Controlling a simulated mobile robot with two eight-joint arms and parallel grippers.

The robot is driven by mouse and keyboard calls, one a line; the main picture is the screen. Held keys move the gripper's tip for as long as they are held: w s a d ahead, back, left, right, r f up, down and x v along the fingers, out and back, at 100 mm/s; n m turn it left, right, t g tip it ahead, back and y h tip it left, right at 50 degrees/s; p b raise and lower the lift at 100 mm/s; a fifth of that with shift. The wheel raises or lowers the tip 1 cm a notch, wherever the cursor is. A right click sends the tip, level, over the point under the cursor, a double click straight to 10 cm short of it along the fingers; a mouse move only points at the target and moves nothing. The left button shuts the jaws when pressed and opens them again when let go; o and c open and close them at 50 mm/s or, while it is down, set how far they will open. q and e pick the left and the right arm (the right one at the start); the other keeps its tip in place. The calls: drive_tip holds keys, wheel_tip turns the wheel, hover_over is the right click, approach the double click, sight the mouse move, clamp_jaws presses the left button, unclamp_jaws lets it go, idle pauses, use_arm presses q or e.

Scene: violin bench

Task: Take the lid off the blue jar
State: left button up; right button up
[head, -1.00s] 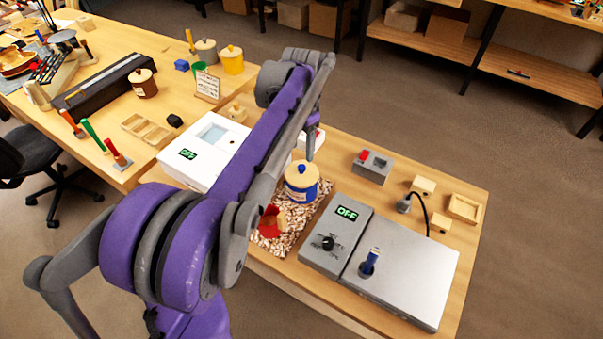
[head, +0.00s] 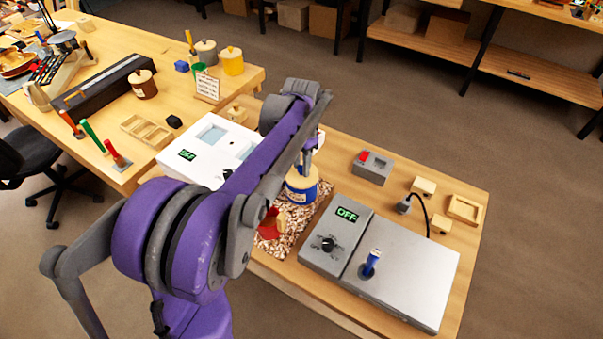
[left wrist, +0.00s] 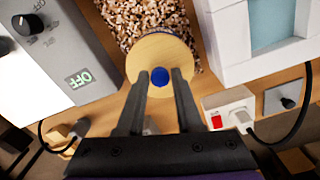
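The blue jar (head: 299,195) stands on the wood-chip patterned mat, with a pale label on its side. Its round wooden lid (left wrist: 150,52) is on the jar. The lid's blue knob (left wrist: 160,76) shows between my left fingertips in the left wrist view. My left gripper (left wrist: 160,73) points down over the lid with its fingers apart, one on each side of the knob, and seems not to press on it. In the head view my left gripper (head: 306,160) covers the knob and part of the lid. My right gripper is not in view.
A red object (head: 270,224) lies on the mat (head: 290,238) close to the jar. A grey box with an OFF display (head: 336,236) and a metal plate stand to the right. A white OFF device (head: 198,160) is to the left, and a power strip (left wrist: 229,110) lies nearby.

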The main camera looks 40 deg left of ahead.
use_arm(q)
clamp_jaws()
